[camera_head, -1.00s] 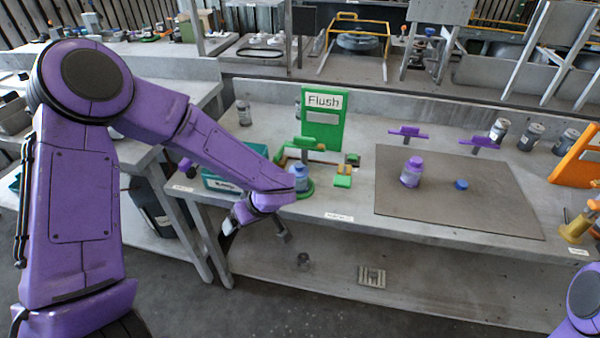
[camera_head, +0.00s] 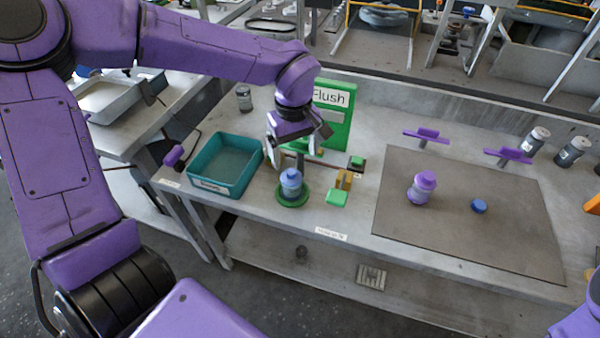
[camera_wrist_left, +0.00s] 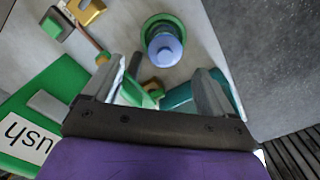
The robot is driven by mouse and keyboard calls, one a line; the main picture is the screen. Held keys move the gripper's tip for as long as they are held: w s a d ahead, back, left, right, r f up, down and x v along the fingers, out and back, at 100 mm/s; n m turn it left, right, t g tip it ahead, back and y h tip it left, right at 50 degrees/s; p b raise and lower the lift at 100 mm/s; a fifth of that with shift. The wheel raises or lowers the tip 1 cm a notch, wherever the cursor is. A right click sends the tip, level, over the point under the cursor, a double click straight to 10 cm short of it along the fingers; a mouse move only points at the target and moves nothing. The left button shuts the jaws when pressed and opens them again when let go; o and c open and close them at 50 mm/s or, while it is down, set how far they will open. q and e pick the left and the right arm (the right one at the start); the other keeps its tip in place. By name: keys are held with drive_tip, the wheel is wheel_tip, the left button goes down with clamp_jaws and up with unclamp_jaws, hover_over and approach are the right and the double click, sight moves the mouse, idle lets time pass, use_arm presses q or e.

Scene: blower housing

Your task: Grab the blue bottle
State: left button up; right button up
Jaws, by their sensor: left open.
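The blue bottle (camera_head: 291,183) stands upright on a round green base (camera_head: 292,200) on the bench, in front of the green Flush sign. In the left wrist view the bottle (camera_wrist_left: 165,47) shows from above, beyond my fingertips. My left gripper (camera_head: 298,160) is open and empty, above and a little behind the bottle, with its fingers apart. It also shows in the left wrist view (camera_wrist_left: 160,85). The bottle is not between the fingers. My right gripper is out of view; only a bit of purple arm shows at the lower right.
The green Flush sign (camera_head: 335,113) stands close behind my gripper. A teal tray (camera_head: 224,186) lies left of the bottle and a green block (camera_head: 336,197) right of it. A purple-capped bottle (camera_head: 422,187) and a blue cap (camera_head: 479,206) are on the grey mat (camera_head: 460,245).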

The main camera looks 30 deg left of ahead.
sight(291, 172)
use_arm(q)
drive_tip(key=f, duration=0.9)
drive_tip(key=shift+s+a+f, duration=0.15)
drive_tip(key=shift+s+a, duration=0.15)
drive_tip(key=shift+a, duration=0.1)
